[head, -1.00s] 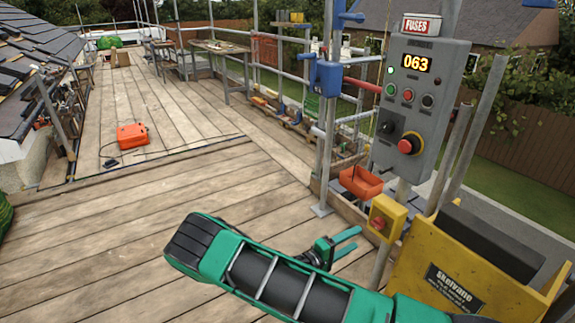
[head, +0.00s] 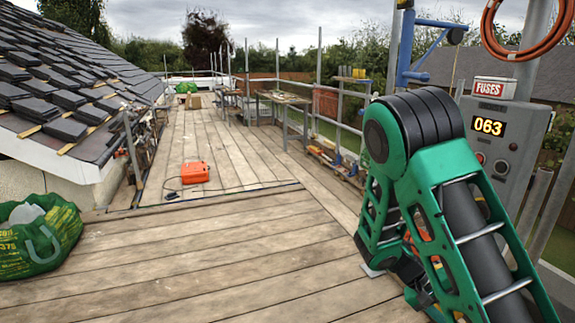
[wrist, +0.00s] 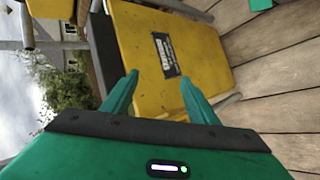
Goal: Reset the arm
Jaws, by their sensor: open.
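My gripper (wrist: 160,97) shows in the wrist view with its two green fingers spread apart and nothing between them. Beyond the fingers is a yellow hoist part (wrist: 205,60) with a dark label, apart from the fingertips as far as I can tell. In the head view my green and black arm is folded upright on the right side, with its elbow high. The gripper fingers cannot be made out there.
A grey control box (head: 510,150) showing 063 stands behind my arm. An orange case (head: 195,172) lies on the wooden deck (head: 220,240). A green bag (head: 40,235) is at left below the tiled roof (head: 60,90). Workbenches (head: 285,98) stand farther back.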

